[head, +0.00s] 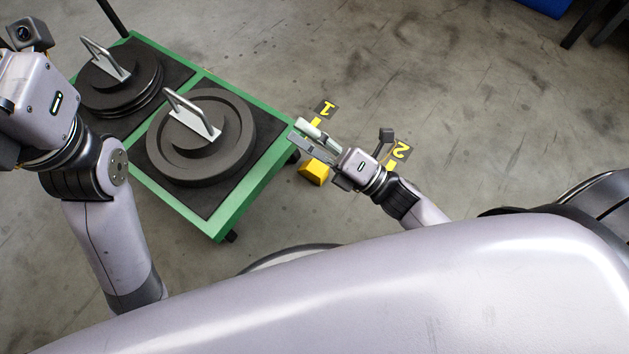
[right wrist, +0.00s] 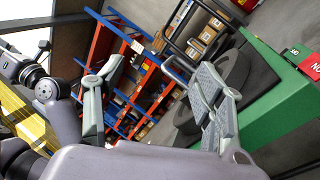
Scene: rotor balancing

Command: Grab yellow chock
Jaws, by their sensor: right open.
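The yellow chock (head: 314,172) is on the floor beside the green cart's right side in the head view, partly hidden by my right gripper (head: 299,131). The right gripper is over the floor next to the cart's edge, above the chock in the picture; its height over the chock is unclear. Its two fingers are apart with nothing between them, as the right wrist view (right wrist: 158,78) also shows.
The green cart (head: 255,192) carries black mats and dark rotor discs (head: 246,130) with upright metal handles. Yellow floor marks "1" (head: 325,108) and "2" (head: 400,151) lie to its right. Bare floor extends beyond. Shelving (right wrist: 150,80) stands behind in the right wrist view.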

